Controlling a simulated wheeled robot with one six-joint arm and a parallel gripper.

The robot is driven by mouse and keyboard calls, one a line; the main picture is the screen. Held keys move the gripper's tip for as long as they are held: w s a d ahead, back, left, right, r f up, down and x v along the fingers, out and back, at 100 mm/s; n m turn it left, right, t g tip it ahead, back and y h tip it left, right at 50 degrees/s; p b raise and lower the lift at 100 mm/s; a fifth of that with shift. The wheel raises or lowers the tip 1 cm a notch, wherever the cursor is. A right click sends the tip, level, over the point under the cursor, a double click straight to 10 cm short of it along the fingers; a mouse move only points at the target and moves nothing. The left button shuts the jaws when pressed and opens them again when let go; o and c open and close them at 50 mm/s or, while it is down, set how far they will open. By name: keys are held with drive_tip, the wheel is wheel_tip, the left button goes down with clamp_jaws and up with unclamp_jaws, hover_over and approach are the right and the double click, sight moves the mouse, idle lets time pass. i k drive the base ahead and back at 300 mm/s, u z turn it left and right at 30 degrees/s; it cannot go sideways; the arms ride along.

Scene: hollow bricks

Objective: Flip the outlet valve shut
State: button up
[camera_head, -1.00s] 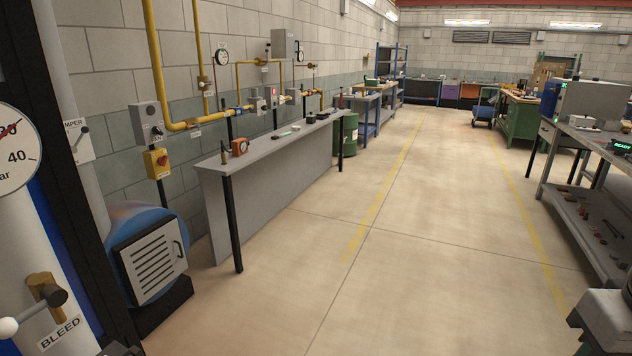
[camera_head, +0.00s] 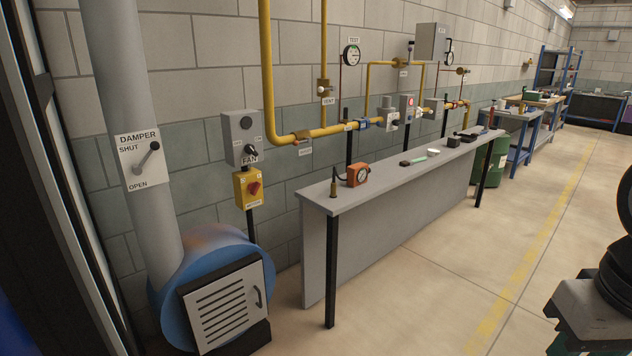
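A yellow gas pipe (camera_head: 267,75) comes down the block wall, bends and runs right above a grey bench. A small fitting (camera_head: 303,136) with an unreadable tag sits on it near the bend. A vent valve (camera_head: 325,91) is on the upright branch. Blue fittings (camera_head: 363,124), a grey regulator-like unit (camera_head: 388,117) and a box with a red light (camera_head: 407,106) follow along the line. Further fittings (camera_head: 462,104) lie at its far right end. I cannot read which valve is the outlet valve, nor see its lever position. My gripper is not in view.
A blue blower (camera_head: 170,310), fan switch box (camera_head: 241,138) and damper lever (camera_head: 147,158) are at left. A green drum (camera_head: 490,160) stands behind the bench. Floor (camera_head: 430,285) in front is clear.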

sight(309, 140)
drive_tip(key=u, duration=0.25)
drive_tip(key=i, duration=1.1)
drive_tip(key=u, duration=0.8)
drive_tip(key=k, duration=0.65)
drive_tip(key=u, duration=0.55)
drive_tip(key=i, duration=1.2)
drive_tip(key=z, duration=0.9)
drive_tip(key=i, duration=0.45)
drive_tip(key=z, duration=0.4)
